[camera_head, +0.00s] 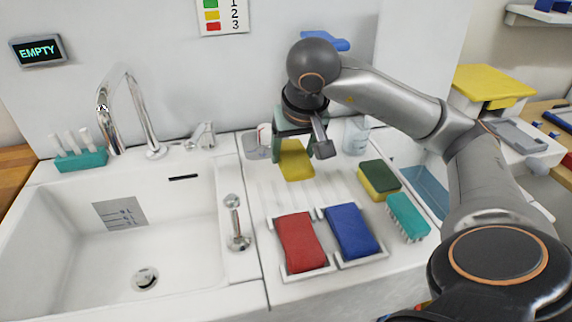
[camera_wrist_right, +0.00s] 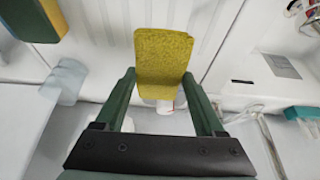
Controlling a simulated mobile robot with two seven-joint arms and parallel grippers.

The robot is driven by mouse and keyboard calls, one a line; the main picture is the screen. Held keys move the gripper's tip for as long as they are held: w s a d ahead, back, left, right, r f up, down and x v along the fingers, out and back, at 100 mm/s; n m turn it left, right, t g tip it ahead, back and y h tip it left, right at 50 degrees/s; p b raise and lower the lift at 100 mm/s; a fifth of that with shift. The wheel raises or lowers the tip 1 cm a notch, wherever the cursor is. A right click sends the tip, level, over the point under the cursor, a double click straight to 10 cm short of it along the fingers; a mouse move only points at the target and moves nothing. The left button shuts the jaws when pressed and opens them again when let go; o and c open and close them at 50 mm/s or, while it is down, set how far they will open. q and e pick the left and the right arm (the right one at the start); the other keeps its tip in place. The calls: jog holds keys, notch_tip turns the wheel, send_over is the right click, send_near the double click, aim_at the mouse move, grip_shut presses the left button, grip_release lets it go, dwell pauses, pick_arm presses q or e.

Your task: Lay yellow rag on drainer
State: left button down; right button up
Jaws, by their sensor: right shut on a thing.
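The yellow rag (camera_head: 297,165) hangs over the back part of the ribbed white drainer (camera_head: 268,198). My right gripper (camera_head: 298,146) is shut on it from above; the wrist view shows the rag (camera_wrist_right: 163,52) between the two green fingers (camera_wrist_right: 160,84). I cannot tell whether the rag's lower edge touches the drainer. A red rag (camera_head: 301,243) and a blue rag (camera_head: 352,231) lie side by side in white holders at the drainer's front. My left gripper is out of view.
A green-and-yellow sponge (camera_head: 379,180) and a teal brush (camera_head: 407,216) lie right of the drainer. A clear cup (camera_head: 356,136) stands behind. The white sink (camera_head: 60,235) and tap (camera_head: 128,105) are to the left. The drainer's middle is bare.

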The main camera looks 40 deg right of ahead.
jog(key=shift+w+a+f, duration=0.1)
jog(key=shift+w+f, duration=0.45)
jog(key=shift+f, duration=0.15)
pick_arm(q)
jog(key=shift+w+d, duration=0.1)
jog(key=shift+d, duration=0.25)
pick_arm(e)
jog(key=shift+w+a+f, duration=0.1)
jog(key=shift+w+f, duration=0.1)
jog(key=shift+f, duration=0.8)
jog(key=shift+w+f, duration=0.2)
jog(key=shift+f, duration=0.75)
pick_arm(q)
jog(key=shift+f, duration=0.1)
pick_arm(e)
jog(key=shift+f, duration=0.15)
jog(key=o, duration=1)
jog(key=shift+b, duration=0.35)
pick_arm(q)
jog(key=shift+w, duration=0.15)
pick_arm(e)
jog(key=o, duration=0.5)
